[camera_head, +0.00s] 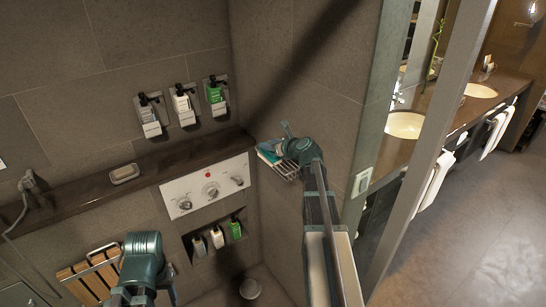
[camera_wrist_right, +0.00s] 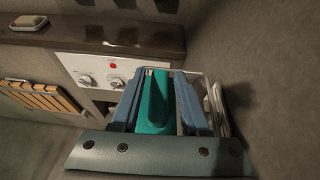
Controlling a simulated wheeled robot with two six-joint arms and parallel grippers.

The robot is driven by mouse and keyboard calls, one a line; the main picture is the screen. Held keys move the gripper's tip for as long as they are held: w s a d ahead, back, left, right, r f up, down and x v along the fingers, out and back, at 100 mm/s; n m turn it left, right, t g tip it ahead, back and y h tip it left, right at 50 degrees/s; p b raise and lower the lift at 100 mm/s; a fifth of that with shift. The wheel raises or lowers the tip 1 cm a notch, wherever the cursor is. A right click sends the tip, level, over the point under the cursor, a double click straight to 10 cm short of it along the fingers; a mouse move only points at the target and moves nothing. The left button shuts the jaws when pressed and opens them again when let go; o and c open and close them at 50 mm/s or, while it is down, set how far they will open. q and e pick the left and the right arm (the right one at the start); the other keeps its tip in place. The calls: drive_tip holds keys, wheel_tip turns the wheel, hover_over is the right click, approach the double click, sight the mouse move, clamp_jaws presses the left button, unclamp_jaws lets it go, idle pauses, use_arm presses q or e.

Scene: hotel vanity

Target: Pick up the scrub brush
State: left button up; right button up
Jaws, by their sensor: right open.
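The scrub brush, a teal shape (camera_wrist_right: 154,108), is between the two blue fingers of my right gripper in the right wrist view. Its far end and bristles cannot be made out. My right gripper (camera_wrist_right: 160,95) is open, one finger on each side of the teal part. In the head view my right gripper (camera_head: 278,140) is at the wire corner basket (camera_head: 285,171), and a bit of teal and white shows beside it. My left arm is at the lower left, and its fingers do not show.
A dark ledge (camera_head: 184,156) with a soap dish (camera_head: 125,174) runs along the wall to the left. Bottle dispensers (camera_head: 183,104) hang above it. A shower control panel (camera_head: 208,188) and a bottle niche (camera_head: 215,240) are below. A wall edge is close on the right.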

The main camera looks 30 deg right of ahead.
drive_tip(key=shift+w, duration=0.1)
drive_tip(key=shift+c, duration=0.4)
clamp_jaws()
